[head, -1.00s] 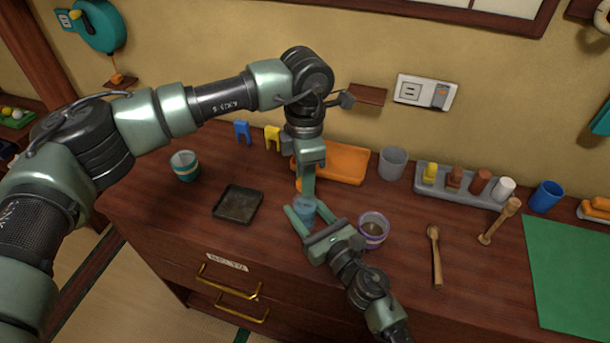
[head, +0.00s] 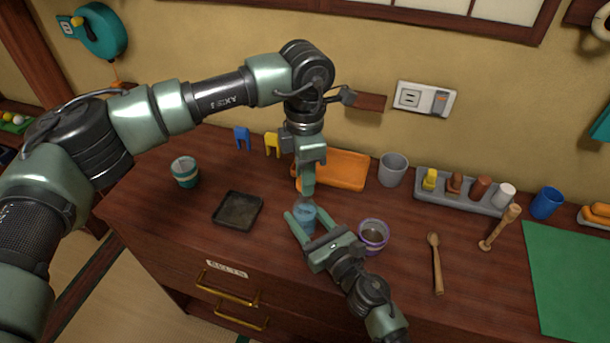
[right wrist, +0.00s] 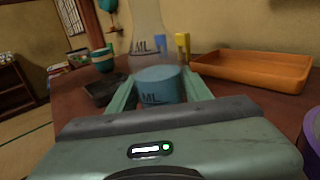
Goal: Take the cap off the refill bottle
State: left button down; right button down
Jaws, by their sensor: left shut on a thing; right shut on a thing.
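The refill bottle (head: 304,215) stands near the front edge of the cabinet top. It is see-through with blue contents low down, and also shows in the right wrist view (right wrist: 158,88). My right gripper (head: 301,219) is shut on its lower body, one finger on each side. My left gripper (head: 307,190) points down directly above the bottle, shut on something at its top. The cap is hidden by the left fingers, and the bottle's top is out of the right wrist view. I cannot tell whether cap and bottle are apart.
A purple-rimmed cup (head: 373,236) stands close right of my right gripper. A dark square tray (head: 238,211) lies left, an orange tray (head: 345,171) behind. A wooden spoon (head: 436,262) lies to the right. A teal-banded cup (head: 185,172) stands at the far left.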

pick_arm(q)
jog(key=shift+r, duration=0.1)
jog(key=shift+r, duration=1.9)
pick_arm(e)
jog(key=c, duration=0.6)
grip_release()
